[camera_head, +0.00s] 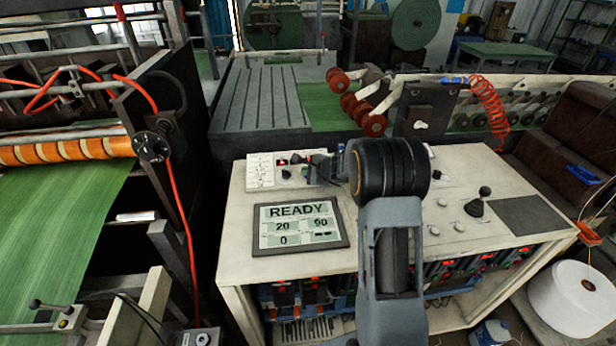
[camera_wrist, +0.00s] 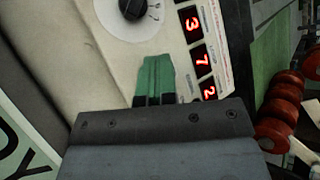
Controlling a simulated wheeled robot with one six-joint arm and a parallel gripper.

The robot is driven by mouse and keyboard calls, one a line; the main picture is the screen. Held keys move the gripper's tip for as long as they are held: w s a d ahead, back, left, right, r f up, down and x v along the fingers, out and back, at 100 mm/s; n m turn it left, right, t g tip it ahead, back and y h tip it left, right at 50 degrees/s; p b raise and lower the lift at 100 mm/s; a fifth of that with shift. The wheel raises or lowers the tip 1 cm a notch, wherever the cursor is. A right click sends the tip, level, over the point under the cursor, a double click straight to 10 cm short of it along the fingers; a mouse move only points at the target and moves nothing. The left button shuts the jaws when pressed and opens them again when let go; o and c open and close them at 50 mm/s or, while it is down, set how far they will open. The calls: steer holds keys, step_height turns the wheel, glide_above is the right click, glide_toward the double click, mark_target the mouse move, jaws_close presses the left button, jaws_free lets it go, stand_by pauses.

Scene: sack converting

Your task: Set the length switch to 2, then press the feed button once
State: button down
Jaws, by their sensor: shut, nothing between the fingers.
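A black rotary knob (camera_wrist: 133,8) on a round white dial shows at the top edge of the wrist view, partly cut off; its setting cannot be read. The knob also shows on the panel plate in the head view (camera_head: 286,174). Red digit displays (camera_wrist: 193,19) beside it read 3, 7 and 2. My gripper (camera_wrist: 156,62) is shut and empty, its green fingertips together over the panel below the knob, apart from it. In the head view my gripper (camera_head: 306,170) is over the plate, right of the knob. I cannot tell which control is the feed button.
A screen (camera_head: 299,225) on the console (camera_head: 240,215) reads READY, 20, 90 and 0. A joystick (camera_head: 480,203) and small round buttons (camera_head: 459,227) are on the right. Red rollers (camera_head: 373,124) stand behind the console. My arm hides the console's middle.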

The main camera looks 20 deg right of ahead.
steer(key=shift+r, duration=0.1)
stand_by(0.4)
steer(key=shift+s+r+p, duration=0.15)
steer(key=shift+r+p, duration=0.2)
steer(key=shift+r, duration=0.45)
steer(key=r+p, duration=0.1)
steer(key=r, duration=0.1)
steer(key=s+r+p, duration=0.1)
steer(key=r, duration=0.1)
steer(key=shift+a+r+p, duration=0.15)
steer(key=shift+r+p, duration=0.15)
stand_by(1.7)
